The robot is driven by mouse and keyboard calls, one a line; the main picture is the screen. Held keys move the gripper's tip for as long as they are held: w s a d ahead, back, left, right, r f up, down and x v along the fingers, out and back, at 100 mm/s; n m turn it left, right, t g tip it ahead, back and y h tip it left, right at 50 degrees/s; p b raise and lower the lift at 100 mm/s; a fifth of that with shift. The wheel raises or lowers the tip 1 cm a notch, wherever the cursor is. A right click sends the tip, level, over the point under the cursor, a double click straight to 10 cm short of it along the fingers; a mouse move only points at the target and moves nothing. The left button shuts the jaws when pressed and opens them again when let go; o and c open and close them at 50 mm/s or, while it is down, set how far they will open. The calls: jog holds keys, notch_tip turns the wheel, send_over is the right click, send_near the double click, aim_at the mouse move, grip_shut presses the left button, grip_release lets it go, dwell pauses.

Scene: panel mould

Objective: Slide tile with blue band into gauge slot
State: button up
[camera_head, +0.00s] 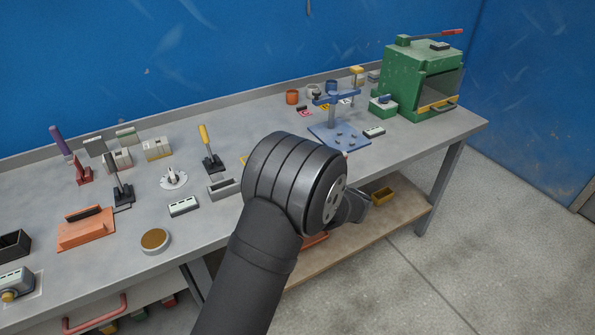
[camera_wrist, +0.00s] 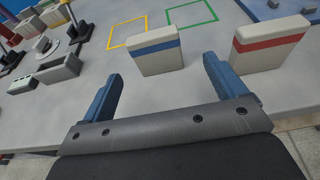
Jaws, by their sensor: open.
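In the wrist view, a cream tile with a blue band (camera_wrist: 156,50) stands upright on the bench, just beyond my gripper (camera_wrist: 160,80). My gripper is open and empty, its two blue fingers apart on either side of the space in front of the tile. A similar cream tile with a red band (camera_wrist: 267,44) stands to the right. A grey slotted block (camera_wrist: 58,70) lies at the left; it also shows in the head view (camera_head: 223,188). I cannot tell whether it is the gauge. In the head view my arm hides the tiles and most of my gripper.
A yellow outline (camera_wrist: 128,32) and a green outline (camera_wrist: 191,13) are marked on the bench behind the blue-banded tile. Upright lever clamps (camera_wrist: 75,25) stand at the left. A blue fixture (camera_head: 335,125) and a green box-shaped machine (camera_head: 420,80) stand farther right on the bench.

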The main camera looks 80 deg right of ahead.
jog(key=x, duration=0.7)
jog(key=shift+w, duration=0.4)
jog(key=c, duration=1.1)
